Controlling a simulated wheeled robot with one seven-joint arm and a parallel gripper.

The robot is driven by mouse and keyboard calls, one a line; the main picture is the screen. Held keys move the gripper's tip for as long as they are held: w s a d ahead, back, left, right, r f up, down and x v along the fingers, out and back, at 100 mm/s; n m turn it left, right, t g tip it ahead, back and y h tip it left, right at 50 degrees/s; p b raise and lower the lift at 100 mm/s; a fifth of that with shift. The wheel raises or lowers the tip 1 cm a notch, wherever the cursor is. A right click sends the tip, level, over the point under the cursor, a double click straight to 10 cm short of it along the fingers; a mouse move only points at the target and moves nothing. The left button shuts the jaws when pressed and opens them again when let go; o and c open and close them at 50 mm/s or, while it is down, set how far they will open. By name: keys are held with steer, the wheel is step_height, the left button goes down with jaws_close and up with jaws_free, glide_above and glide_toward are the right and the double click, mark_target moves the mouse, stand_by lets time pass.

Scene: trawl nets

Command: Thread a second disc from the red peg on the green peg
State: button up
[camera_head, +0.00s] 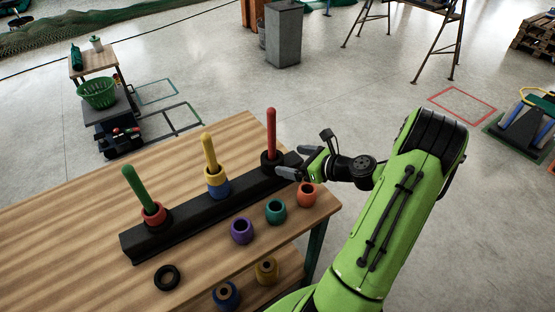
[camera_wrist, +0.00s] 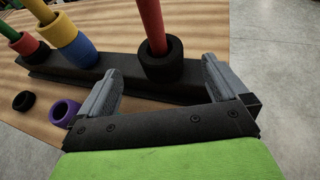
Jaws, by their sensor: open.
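The red peg (camera_head: 271,128) stands at the right end of the black base bar, with one black disc (camera_head: 271,161) around its foot. In the wrist view the black disc (camera_wrist: 161,62) on the red peg (camera_wrist: 152,20) lies ahead, roughly between my fingertips. My gripper (camera_head: 296,165) is open and empty, low at the right of the red peg; contact with the disc cannot be told. The green peg (camera_head: 135,186) stands at the left end with a red disc (camera_head: 154,212) around it, a black one under it.
The yellow peg (camera_head: 208,150) between carries yellow and blue discs. Loose purple (camera_head: 242,231), teal (camera_head: 275,211) and orange (camera_head: 306,195) discs stand in front of the bar (camera_head: 195,217), near my forearm. A black ring (camera_head: 166,277) lies front left. The table (camera_head: 70,238) is clear at left.

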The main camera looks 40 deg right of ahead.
mark_target(275, 157)
steer(key=b+x, duration=0.1)
steer(key=x, duration=0.8)
steer(key=shift+c, duration=0.2)
steer(key=c, duration=1)
step_height(275, 157, up, 22)
steer(key=p, duration=2.1)
steer(key=shift+f+p, duration=0.1)
steer(key=shift+p, duration=0.25)
steer(key=shift+f, duration=0.1)
